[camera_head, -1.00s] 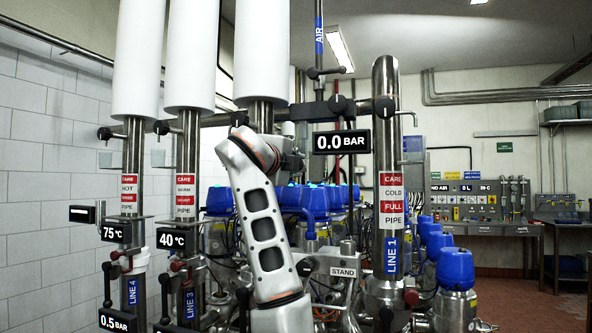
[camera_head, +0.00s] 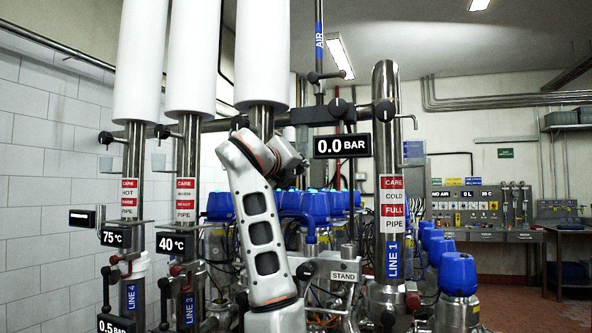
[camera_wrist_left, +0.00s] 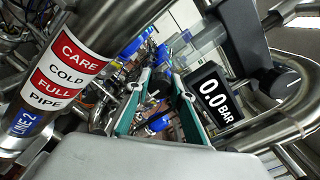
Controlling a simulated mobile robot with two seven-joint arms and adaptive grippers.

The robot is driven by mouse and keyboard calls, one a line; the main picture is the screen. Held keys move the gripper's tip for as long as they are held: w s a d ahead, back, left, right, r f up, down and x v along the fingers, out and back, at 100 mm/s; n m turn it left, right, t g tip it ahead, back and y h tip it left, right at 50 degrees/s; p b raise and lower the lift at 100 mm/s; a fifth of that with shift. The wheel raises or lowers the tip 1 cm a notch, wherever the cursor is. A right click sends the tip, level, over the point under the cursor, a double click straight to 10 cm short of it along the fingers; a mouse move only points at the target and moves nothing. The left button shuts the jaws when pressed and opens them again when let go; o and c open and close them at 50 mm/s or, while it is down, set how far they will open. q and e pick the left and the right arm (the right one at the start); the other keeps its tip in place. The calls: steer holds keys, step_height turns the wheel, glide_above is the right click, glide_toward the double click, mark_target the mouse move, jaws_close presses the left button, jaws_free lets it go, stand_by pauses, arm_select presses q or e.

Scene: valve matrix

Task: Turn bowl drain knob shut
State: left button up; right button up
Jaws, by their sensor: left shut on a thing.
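My left arm rises in front of the pipes in the head view, and its gripper is hidden behind my wrist and the pipes there. In the left wrist view the two teal-padded fingers of my left gripper (camera_wrist_left: 161,84) reach forward, shut on a small dark knob (camera_wrist_left: 160,79) between their tips. The knob is small and dim, and no label on it can be read, so I cannot tell its turn angle or confirm it is the bowl drain knob. My right gripper is not in view.
A 0.0 BAR display (camera_head: 342,145) hangs right of my wrist; it is close by in the left wrist view (camera_wrist_left: 216,102). The LINE 1 pipe (camera_head: 388,150) stands to the right, and white-sleeved pipes (camera_head: 190,60) stand left. Blue-capped valves (camera_head: 457,275) crowd behind.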

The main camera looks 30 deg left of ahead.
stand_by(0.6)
arm_select(q)
steer(key=o, duration=1.1)
steer(key=shift+o, duration=0.2)
steer(key=v, duration=1.2)
steer(key=shift+f, duration=0.1)
